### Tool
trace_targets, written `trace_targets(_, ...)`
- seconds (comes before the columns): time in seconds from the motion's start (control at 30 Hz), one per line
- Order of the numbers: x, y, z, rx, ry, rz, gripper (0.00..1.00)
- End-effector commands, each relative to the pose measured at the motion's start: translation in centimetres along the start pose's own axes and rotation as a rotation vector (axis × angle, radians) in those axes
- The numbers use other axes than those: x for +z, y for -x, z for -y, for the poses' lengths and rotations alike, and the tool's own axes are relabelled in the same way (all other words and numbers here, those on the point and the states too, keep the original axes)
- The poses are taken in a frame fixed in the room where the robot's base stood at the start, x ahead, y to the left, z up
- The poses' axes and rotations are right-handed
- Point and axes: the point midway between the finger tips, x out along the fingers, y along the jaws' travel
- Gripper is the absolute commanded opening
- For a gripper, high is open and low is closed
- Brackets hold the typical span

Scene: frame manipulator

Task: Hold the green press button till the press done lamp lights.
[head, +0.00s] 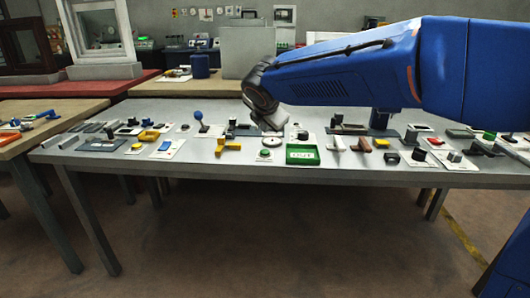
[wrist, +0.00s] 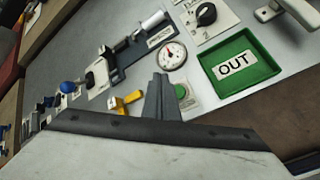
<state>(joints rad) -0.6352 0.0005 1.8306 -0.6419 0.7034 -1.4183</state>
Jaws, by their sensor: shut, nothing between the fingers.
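The green press button (head: 263,153) sits on a pale plate near the front edge of the table. It also shows in the wrist view (wrist: 181,91), just right of my fingers. My gripper (wrist: 160,78) is shut and empty, its dark fingers together. In the head view my gripper (head: 273,123) hangs over the table behind the button. I cannot tell the gap from fingertips to button; I see no contact. A small press fixture labelled PRESS (wrist: 128,50) lies beyond. I cannot make out the press done lamp or whether it is lit.
A round dial gauge (wrist: 172,56) lies behind the button. A green OUT tray (head: 302,155) is to its right and a yellow part (head: 228,146) to its left. A black knob (wrist: 206,14) stands farther back. Several other fixtures crowd the table (head: 200,155).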

Motion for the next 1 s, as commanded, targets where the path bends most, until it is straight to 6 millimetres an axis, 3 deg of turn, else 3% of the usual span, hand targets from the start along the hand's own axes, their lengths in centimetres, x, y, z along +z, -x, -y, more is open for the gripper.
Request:
trace_targets(0.43,-2.3,-3.2,2.4,-0.001,0.001,0.0,0.0)
trace_targets(1.0,-2.7,-3.7,2.7,0.001,-0.001,0.0,0.0)
